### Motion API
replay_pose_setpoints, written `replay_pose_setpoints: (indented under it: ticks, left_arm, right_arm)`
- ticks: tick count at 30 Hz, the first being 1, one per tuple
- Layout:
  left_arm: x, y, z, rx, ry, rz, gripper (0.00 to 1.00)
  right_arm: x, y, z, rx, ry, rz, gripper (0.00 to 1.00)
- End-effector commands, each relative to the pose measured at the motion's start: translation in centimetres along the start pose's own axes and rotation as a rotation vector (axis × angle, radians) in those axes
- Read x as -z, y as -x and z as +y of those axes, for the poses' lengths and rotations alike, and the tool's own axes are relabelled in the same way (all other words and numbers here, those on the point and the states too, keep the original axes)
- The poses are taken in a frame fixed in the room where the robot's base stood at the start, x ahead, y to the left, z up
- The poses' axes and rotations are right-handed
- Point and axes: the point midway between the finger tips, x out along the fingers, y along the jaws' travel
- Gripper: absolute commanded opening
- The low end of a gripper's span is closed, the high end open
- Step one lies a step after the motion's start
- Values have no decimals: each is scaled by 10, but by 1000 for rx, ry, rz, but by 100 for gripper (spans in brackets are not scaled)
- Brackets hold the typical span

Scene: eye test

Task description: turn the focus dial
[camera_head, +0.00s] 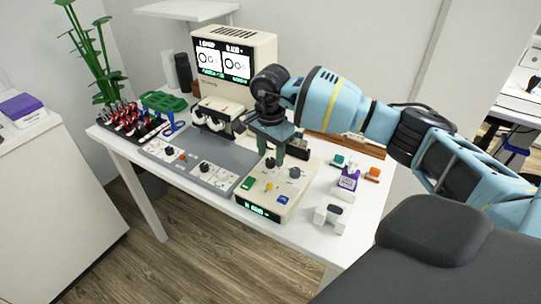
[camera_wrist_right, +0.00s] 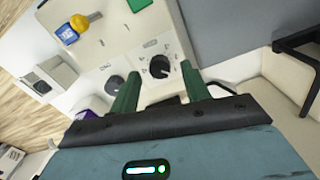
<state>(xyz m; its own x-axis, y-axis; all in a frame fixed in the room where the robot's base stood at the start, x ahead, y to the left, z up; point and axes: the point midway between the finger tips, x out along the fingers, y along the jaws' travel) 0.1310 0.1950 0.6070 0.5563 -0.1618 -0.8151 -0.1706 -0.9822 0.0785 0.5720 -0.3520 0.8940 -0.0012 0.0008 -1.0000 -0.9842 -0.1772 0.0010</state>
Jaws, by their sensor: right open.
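The beige control box (camera_head: 262,193) stands near the front of the white table. It carries two dark dials. One dial (camera_head: 270,163) is at its back left and the other dial (camera_head: 295,172) at its back right. My right gripper (camera_head: 271,150) hangs over the box's back edge with its green fingers pointing down, close to the back-left dial. In the wrist view, the open fingers (camera_wrist_right: 160,76) appear on either side of one black dial (camera_wrist_right: 160,67), with nothing held. The other dial (camera_wrist_right: 115,85) is beside one finger. Labels are too small to read. My left gripper is not in view.
Green (camera_head: 248,183), yellow and blue knobs sit on the box's front. A grey panel (camera_head: 222,154) with small dials lies left of it. A beige screen unit (camera_head: 262,50) stands behind.

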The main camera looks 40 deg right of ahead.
Motion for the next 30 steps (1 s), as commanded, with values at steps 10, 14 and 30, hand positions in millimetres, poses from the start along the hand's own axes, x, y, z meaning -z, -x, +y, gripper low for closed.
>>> replay_pose_setpoints:
  ticks: [10, 14, 30]
  left_arm:
    - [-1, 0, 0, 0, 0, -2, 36]
    - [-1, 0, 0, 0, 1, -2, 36]
    - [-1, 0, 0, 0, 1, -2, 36]
  right_arm:
    - [0, 53, -1, 4, 0, 1, 47]
    - [0, 62, 0, 3, 0, 1, 47]
    - [0, 64, 0, 2, 0, 1, 47]
